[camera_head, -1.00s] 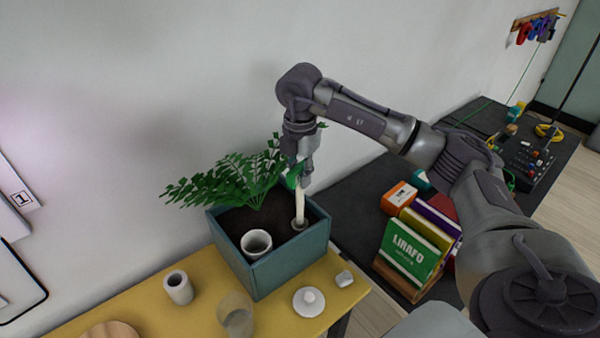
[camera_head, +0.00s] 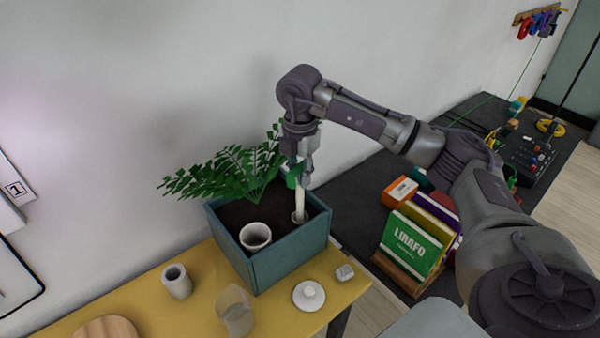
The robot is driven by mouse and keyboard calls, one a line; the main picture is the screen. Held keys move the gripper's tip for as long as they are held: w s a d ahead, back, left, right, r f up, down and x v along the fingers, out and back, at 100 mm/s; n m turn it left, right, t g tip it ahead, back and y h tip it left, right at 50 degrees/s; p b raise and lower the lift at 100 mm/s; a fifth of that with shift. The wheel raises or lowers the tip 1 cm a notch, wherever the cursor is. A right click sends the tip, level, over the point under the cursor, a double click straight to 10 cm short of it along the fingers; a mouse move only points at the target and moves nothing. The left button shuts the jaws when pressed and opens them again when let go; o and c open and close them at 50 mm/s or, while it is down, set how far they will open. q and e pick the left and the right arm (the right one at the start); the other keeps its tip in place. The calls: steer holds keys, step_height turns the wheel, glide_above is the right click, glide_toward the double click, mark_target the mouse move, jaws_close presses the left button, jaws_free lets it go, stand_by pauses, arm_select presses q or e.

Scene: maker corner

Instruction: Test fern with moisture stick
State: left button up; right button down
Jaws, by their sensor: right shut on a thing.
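The fern (camera_head: 235,172) grows from dark soil in a blue-green planter box (camera_head: 290,258) on the yellow table. My right gripper (camera_head: 300,178) points down over the right part of the planter. It is shut on the green top of the white moisture stick (camera_head: 299,204). The stick is upright, and its lower end meets a small round ring in the soil at the planter's right side. How deep the tip sits is hidden. My left gripper is not in view.
A white cup (camera_head: 255,236) sits in the planter's front. On the yellow table (camera_head: 205,262) stand a grey cup (camera_head: 176,281), a clear glass (camera_head: 235,311), a white lid (camera_head: 309,295) and a small grey piece (camera_head: 345,272). Boxes and books (camera_head: 412,245) stand at right.

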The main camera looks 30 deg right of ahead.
steer(key=shift+f+b, duration=1.15)
steer(key=shift+f, duration=0.7)
steer(key=c, duration=1)
jaws_free()
steer(key=shift+o, duration=0.2)
steer(key=o, duration=0.6)
steer(key=shift+r, duration=0.1)
steer(key=shift+r+p, duration=3.3)
steer(key=shift+r, duration=1.2)
